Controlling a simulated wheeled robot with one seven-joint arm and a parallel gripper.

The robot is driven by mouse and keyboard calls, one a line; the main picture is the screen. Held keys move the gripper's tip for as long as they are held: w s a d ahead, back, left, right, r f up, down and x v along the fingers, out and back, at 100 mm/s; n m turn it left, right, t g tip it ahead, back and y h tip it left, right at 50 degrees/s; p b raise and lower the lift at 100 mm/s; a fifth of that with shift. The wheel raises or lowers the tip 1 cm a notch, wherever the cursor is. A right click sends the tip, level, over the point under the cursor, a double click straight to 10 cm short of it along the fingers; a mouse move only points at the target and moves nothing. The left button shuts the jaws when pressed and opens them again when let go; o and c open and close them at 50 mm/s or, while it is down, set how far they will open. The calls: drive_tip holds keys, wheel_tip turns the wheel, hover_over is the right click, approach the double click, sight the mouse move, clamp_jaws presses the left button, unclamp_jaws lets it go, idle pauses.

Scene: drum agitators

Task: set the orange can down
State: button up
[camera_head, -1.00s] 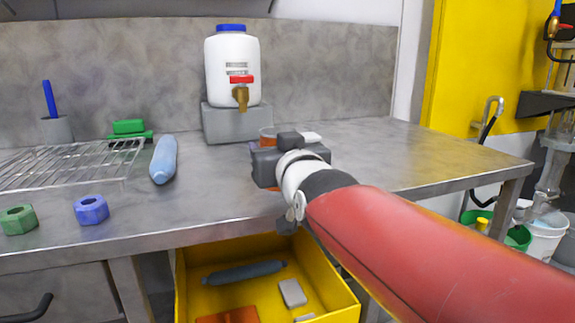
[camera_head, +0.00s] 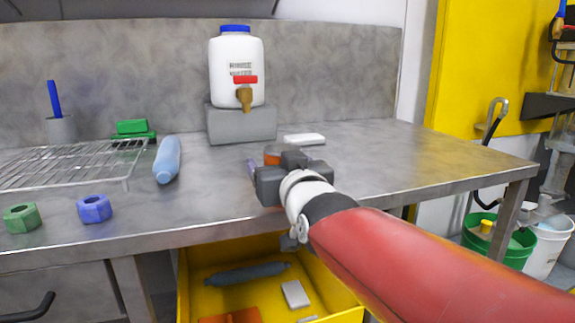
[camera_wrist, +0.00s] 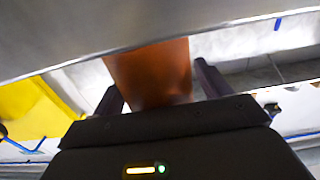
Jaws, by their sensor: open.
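The orange can (camera_head: 272,156) shows in the head view just beyond my gripper (camera_head: 274,166), over the metal worktop and mostly hidden by the gripper. In the wrist view the can (camera_wrist: 150,72) is a blurred orange shape between my two dark fingers (camera_wrist: 158,92). The fingers stand apart, one on each side of it. A gap shows by the right finger; whether the left finger touches the can is unclear. I cannot tell for certain whether its base rests on the worktop (camera_head: 400,160).
A white jug (camera_head: 236,60) with a tap stands on a grey block (camera_head: 242,124) behind. A flat white object (camera_head: 304,139) lies near it. A blue bottle (camera_head: 167,160), a wire rack (camera_head: 70,165) and nuts (camera_head: 94,209) are left. A yellow drawer (camera_head: 340,290) is open below. The worktop's right is clear.

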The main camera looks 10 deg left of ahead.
drive_tip(key=shift+r, duration=0.25)
drive_tip(key=b+v, duration=0.2)
drive_tip(key=v, duration=1)
